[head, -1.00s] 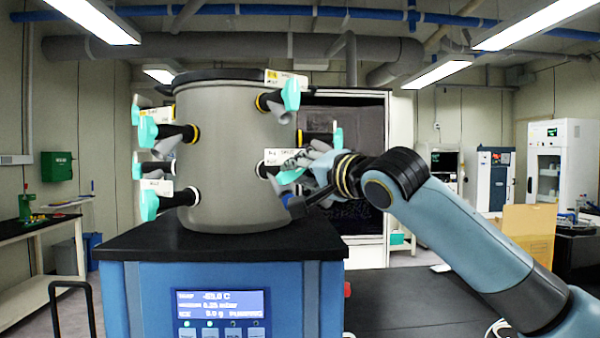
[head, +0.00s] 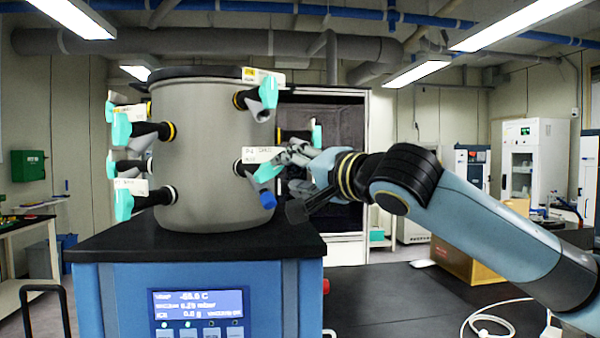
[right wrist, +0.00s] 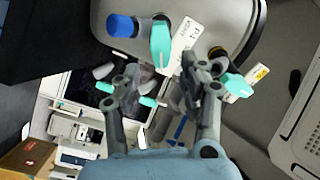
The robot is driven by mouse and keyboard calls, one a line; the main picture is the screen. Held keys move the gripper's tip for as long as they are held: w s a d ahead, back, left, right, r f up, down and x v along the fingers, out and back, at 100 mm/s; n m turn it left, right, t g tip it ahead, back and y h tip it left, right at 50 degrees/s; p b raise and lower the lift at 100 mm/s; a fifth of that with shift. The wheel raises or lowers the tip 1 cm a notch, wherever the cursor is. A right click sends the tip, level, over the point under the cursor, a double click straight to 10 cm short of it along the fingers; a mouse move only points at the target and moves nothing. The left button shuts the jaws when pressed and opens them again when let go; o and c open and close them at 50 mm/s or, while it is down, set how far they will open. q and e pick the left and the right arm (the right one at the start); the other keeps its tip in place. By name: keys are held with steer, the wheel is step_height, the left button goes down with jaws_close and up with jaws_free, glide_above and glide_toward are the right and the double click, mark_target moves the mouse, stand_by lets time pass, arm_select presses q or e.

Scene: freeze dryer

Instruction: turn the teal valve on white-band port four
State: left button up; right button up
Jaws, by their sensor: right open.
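A grey drum (head: 212,160) carries several black ports with teal valves. At its lower right, a teal valve (head: 268,172) sits on a port with a white label (head: 262,153) and a blue cap (head: 267,199). The label's small text and the port's band are hard to read. My right gripper (head: 288,155) is open just right of this valve, apart from it as far as I can tell. In the right wrist view the same teal valve (right wrist: 160,43) lies beyond the two spread fingers (right wrist: 158,80), and nothing is held. My left gripper is out of view.
Another teal valve (right wrist: 238,86) with a yellow-marked label lies close beside one finger in the right wrist view. The upper-right valve (head: 268,92) is above the gripper. The drum stands on a blue cabinet (head: 100,290) with a black top. The dark bench at right is mostly clear.

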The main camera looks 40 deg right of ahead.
steer(key=shift+s+a, duration=0.1)
steer(key=shift+s, duration=1.15)
steer(key=shift+f, duration=0.1)
